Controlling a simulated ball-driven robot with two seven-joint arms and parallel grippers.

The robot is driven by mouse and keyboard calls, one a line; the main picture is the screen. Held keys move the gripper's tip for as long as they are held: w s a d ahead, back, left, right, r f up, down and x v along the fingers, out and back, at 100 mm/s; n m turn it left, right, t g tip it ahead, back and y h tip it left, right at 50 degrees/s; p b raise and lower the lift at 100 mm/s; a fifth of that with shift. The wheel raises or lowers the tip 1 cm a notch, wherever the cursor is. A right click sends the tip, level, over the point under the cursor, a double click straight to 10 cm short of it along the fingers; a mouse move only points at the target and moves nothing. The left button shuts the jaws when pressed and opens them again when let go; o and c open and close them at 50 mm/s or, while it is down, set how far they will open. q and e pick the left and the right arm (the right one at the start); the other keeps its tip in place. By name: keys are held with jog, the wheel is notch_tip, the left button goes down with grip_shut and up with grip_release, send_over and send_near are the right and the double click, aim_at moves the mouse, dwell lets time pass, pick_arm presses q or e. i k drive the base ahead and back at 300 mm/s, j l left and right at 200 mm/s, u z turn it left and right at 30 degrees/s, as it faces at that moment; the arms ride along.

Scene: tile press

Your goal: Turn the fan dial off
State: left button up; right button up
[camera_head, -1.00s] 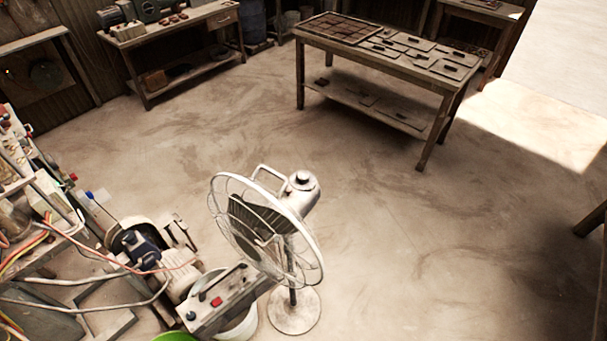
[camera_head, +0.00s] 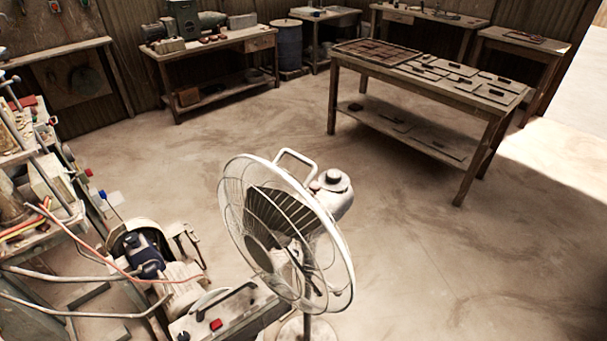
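A white pedestal fan (camera_head: 285,230) with a round wire cage stands on the floor at the lower middle of the head view. Its cage faces left, and its motor housing (camera_head: 333,190) is behind the cage to the right. A round dark-topped knob (camera_head: 336,177) sits on top of the housing; I cannot tell whether it is the dial or how it is set. The lower pole and base are mostly cut off by the bottom edge. Neither of my grippers shows in this view.
A motor machine (camera_head: 150,255) and a box with a red switch (camera_head: 216,325) stand left of the fan. A cluttered bench (camera_head: 40,235) with wires fills the left edge. A wooden table (camera_head: 495,110) with flat tiles stands behind. The floor right of the fan is clear.

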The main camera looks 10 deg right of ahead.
aim_at(333, 176)
jog(key=i+l+u, duration=0.15)
jog(key=l+u, duration=0.8)
jog(key=l, duration=0.15)
